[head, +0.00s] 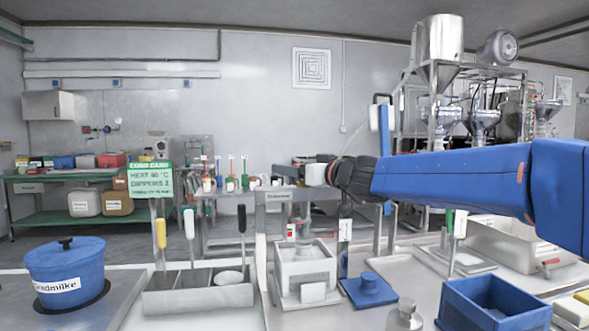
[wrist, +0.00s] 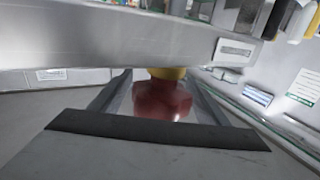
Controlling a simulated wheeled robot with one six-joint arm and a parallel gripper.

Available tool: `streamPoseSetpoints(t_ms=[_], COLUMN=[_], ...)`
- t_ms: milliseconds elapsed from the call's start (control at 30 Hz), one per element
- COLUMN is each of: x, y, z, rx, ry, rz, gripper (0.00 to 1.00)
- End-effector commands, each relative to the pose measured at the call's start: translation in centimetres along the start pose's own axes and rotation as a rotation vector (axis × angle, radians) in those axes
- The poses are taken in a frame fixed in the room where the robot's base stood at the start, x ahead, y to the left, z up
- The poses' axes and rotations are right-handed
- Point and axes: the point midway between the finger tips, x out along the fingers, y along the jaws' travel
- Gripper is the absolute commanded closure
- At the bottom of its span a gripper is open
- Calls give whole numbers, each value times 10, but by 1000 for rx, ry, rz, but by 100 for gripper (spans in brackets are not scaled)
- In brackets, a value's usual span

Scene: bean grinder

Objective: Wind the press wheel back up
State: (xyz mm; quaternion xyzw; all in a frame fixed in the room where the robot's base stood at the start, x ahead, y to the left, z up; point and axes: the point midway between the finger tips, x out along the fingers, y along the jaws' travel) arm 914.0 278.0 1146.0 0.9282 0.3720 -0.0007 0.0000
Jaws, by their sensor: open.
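The press (head: 279,196) stands at the middle of the bench in the head view, with a grey crossbeam on posts above a white box (head: 304,265). My gripper (head: 318,174) reaches in from the right and is open at the top of the press, just above the crossbeam's right part. The press wheel cannot be made out clearly; my gripper and wrist cover that spot. In the wrist view, a red piece with a yellow top (wrist: 162,98) shows beyond a dark-edged grey slab (wrist: 160,132). I cannot tell whether anything touches the jaws.
A blue lidded pot (head: 66,270) stands at the left. A grey holder (head: 198,302) with several upright handled tools is beside the press. A blue-based piece (head: 369,289), a metal weight (head: 405,316) and a blue bin (head: 492,308) stand at the right front.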

Motion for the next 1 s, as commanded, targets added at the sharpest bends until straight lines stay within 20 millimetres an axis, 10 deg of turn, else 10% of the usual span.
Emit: streamPoseSetpoints(t_ms=[200, 400, 1000], x=[0, 0, 0], y=[0, 0, -5], z=[0, 0, 0], rx=[0, 0, -1], ry=[0, 0, 0], rz=[0, 0, -204], gripper=[31, 73, 73])
